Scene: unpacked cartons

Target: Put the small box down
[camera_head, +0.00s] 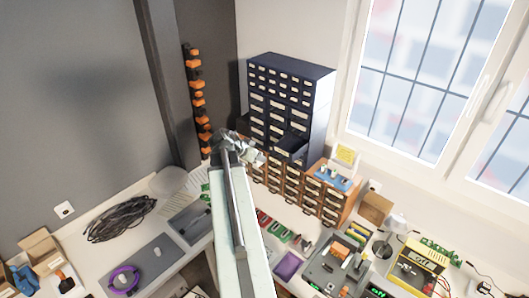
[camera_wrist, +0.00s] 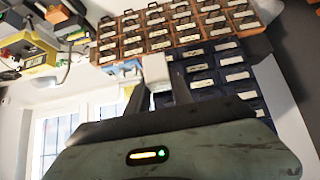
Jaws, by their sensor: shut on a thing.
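A small pale box (camera_wrist: 156,72) shows in the wrist view between the two dark fingers of my gripper (camera_wrist: 156,92). My gripper is shut on it. In the head view my gripper (camera_head: 241,150) is at the end of my raised arm, in front of the lower left part of the dark blue drawer cabinet (camera_head: 318,95). The box cannot be told clearly from the gripper there. The wrist view is upside down, with the drawers behind the box. I cannot tell the gap between box and drawers.
An open dark drawer (camera_head: 292,146) juts from the cabinet. Brown wooden drawers (camera_head: 333,205) stand below. Black cable (camera_head: 120,218) lies left.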

